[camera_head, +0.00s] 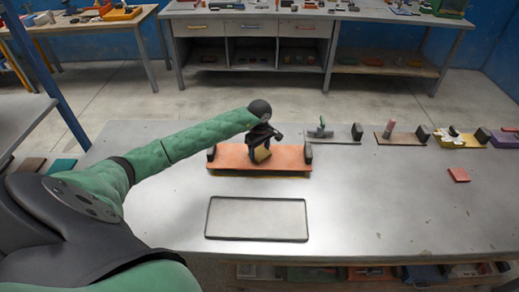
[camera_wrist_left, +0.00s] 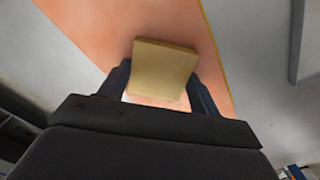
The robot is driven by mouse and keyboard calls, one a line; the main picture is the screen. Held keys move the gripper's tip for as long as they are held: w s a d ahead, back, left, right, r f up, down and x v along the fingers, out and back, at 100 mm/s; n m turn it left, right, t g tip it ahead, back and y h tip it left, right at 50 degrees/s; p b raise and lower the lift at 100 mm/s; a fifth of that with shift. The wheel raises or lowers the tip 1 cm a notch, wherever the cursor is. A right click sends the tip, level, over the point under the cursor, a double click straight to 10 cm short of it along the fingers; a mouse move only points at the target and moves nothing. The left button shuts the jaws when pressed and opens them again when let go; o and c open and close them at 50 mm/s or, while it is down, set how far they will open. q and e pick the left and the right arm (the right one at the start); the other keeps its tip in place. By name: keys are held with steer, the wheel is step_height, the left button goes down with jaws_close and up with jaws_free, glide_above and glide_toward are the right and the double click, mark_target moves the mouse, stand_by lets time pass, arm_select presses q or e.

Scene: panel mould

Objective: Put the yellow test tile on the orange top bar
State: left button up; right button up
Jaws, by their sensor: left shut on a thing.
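The yellow test tile (camera_head: 262,153) is between the fingers of my left gripper (camera_head: 259,146), at the middle of the orange top bar (camera_head: 235,161). In the left wrist view the tile (camera_wrist_left: 164,70) sits between the two dark fingers (camera_wrist_left: 160,88), with the orange surface (camera_wrist_left: 95,30) behind it. My left gripper is shut on the tile. I cannot tell whether the tile touches the bar. The orange bar lies flat on the grey table with a dark block at each end. My right gripper does not show.
An empty grey tray (camera_head: 256,237) lies in front of the bar. A red block (camera_head: 458,175) lies at the right. Several panels with dark end blocks, such as the brown one (camera_head: 403,138), line the table's back right.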

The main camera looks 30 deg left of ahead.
arm_select(q)
steer(key=shift+f, duration=0.1)
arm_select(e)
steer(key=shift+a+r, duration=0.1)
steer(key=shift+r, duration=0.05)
arm_select(q)
steer(key=o, duration=1)
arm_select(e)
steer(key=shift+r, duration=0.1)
arm_select(q)
steer(key=shift+r, duration=0.2)
